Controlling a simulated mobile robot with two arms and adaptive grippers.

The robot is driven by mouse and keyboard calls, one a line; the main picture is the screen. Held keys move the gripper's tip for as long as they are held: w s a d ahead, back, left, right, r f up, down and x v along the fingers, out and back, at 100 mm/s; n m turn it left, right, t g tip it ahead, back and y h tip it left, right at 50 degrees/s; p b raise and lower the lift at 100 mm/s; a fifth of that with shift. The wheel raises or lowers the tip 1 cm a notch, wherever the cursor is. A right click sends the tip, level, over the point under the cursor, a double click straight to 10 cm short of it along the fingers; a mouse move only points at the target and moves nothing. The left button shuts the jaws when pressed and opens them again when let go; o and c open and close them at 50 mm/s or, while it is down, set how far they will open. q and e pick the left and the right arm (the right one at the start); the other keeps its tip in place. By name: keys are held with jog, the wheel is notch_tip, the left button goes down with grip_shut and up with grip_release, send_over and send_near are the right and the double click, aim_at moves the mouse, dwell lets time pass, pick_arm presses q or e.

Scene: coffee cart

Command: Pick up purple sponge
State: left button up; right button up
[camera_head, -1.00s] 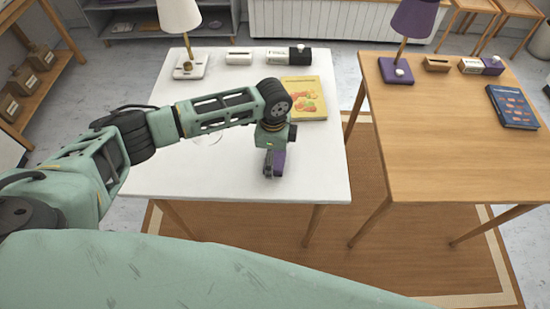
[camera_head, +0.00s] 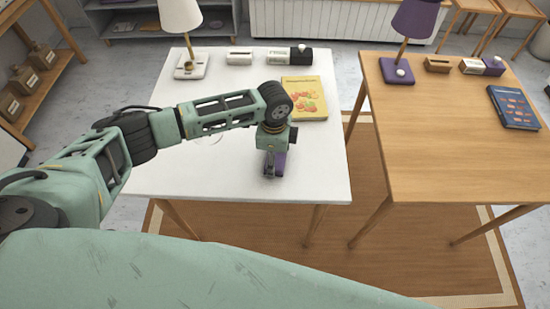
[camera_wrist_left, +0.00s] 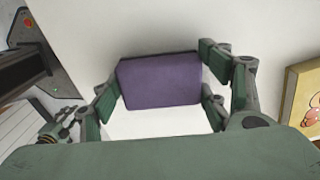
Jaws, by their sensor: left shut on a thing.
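The purple sponge (camera_wrist_left: 160,82) is a small block between the fingers of my left gripper in the left wrist view. My left gripper (camera_head: 273,172) is shut on it, with a finger at each side of the sponge. In the head view only a purple edge of the sponge (camera_head: 281,163) shows beside the gripper, over the right part of the white table (camera_head: 320,175). I cannot tell whether the sponge touches the table top. My right gripper is not in view.
A yellow book (camera_head: 303,99) lies on the white table just behind the gripper. A white lamp (camera_head: 181,22) and small boxes (camera_head: 239,57) stand along the back edge. A wooden table (camera_head: 450,145) with a blue book (camera_head: 513,107) stands to the right, past a gap.

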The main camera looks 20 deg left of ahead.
pick_arm(q)
jog(key=shift+r, duration=0.1)
notch_tip(320, 180, up, 4)
jog(key=shift+d+r+b, duration=0.1)
jog(key=shift+d+b, duration=0.05)
jog(key=shift+b, duration=0.25)
jog(key=s+d+r+b, duration=0.1)
jog(key=s+d+r, duration=0.5)
jog(key=d, duration=0.3)
jog(key=shift+s+r, duration=0.35)
jog(key=shift+s, duration=0.1)
jog(key=shift+d, duration=0.1)
